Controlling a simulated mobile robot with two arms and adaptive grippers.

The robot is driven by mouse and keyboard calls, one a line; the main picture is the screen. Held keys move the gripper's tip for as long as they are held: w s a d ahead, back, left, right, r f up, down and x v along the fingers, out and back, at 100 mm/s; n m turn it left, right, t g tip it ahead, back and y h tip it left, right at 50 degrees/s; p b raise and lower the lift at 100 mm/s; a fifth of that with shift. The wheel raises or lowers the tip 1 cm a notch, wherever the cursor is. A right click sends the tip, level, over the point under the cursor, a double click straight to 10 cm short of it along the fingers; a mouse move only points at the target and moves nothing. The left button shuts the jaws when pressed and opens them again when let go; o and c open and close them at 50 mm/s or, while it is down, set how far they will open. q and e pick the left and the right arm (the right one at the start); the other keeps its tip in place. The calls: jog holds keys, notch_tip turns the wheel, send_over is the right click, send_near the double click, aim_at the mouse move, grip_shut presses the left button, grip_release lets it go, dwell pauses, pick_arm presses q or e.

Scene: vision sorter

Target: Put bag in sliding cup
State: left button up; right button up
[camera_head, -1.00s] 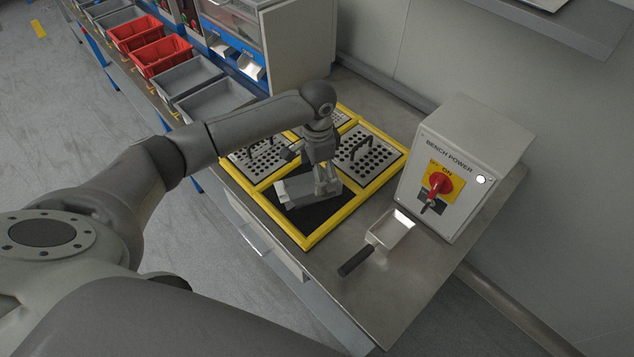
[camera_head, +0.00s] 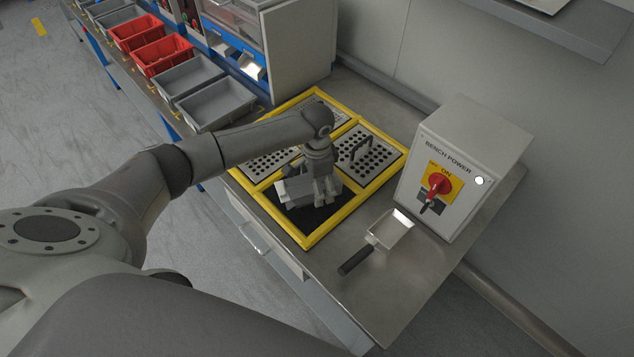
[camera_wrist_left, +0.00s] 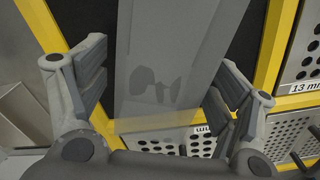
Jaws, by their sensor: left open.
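A pale grey, see-through bag (camera_head: 296,192) lies over the dark, open section of the yellow-framed panel. In the left wrist view the bag (camera_wrist_left: 170,65) fills the space between my fingers. My left gripper (camera_head: 326,192) points down at the bag's right end. In the wrist view the left gripper (camera_wrist_left: 160,90) is open, with a finger on each side of the bag and gaps showing. I cannot tell which thing is the sliding cup; shiny metal cups (camera_head: 252,68) stick out of the blue machines at the back.
The yellow frame (camera_head: 325,232) holds perforated plates (camera_head: 375,157) with black handles. A metal scoop (camera_head: 392,232) lies on the bench to the right, beside the bench power box (camera_head: 475,140). Red bins (camera_head: 160,55) and grey bins (camera_head: 217,105) line the back left.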

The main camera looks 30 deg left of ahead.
pick_arm(q)
jog(key=shift+f, duration=0.1)
dwell(0.3)
jog(key=c, duration=1)
notch_tip(320, 180, up, 4)
jog(key=shift+f, duration=0.1)
jog(key=shift+s+d+r+n+b, duration=0.1)
jog(key=shift+s+d+r+n, duration=1.15)
jog(key=shift+s+r, duration=1.5)
jog(key=shift+s+d+r+n+b, duration=0.1)
jog(key=shift+s+d+r+n, duration=0.75)
jog(key=shift+s+r+n, duration=1.35)
jog(key=shift+s+d+r+n+b, duration=0.1)
jog(key=shift+s+d+r+n, duration=0.8)
jog(key=shift+s+r, duration=2.45)
